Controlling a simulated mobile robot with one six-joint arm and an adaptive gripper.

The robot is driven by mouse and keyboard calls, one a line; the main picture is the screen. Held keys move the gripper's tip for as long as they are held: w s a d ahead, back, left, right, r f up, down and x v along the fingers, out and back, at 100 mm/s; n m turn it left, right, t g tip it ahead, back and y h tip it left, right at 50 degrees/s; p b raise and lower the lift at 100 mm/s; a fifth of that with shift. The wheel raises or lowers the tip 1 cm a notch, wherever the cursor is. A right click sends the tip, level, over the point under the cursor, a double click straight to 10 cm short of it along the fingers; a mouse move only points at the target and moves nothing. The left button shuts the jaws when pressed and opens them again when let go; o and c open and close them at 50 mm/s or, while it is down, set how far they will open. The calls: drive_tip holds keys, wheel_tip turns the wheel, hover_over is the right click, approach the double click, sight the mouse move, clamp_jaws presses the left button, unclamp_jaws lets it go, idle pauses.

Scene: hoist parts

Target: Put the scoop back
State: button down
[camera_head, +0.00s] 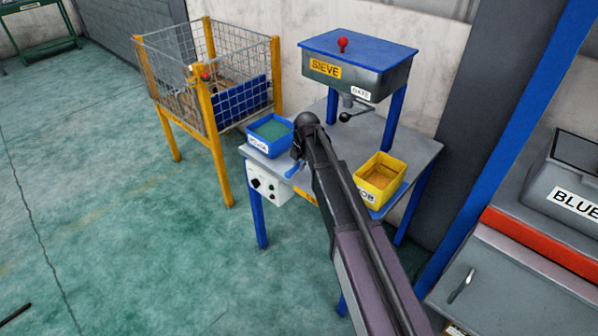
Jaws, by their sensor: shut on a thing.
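My gripper (297,152) is at the end of my arm, over the left part of the blue-legged table (337,148), just right of the blue bin. It is small and partly hidden by my wrist. It is shut on a small blue thing, which looks like the scoop (292,171), hanging below it near the table's front edge. Whether the scoop touches the table cannot be told. The blue bin (284,147) holds green material and has a white label too small to read surely. A yellow bin (398,176) with tan material stands at the table's right.
The grey SIEVE box (390,82) with a blue lid and red knob stands on blue posts behind. A white control box (268,189) is on the table's front. A yellow-framed mesh cage (222,62) stands left. A grey cabinet (500,285) is at right.

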drive_tip(key=shift+f+b, duration=0.65)
drive_tip(key=shift+f, duration=0.3)
drive_tip(key=shift+f, duration=0.2)
drive_tip(key=c, duration=0.6)
unclamp_jaws()
drive_tip(key=shift+r, duration=0.15)
wheel_tip(320, 180, up, 12)
drive_tip(key=s+d+p, duration=0.1)
drive_tip(key=p, duration=1)
drive_tip(key=shift+s+d+p, duration=0.3)
drive_tip(key=shift+s+p, duration=0.05)
drive_tip(key=shift+p, duration=0.05)
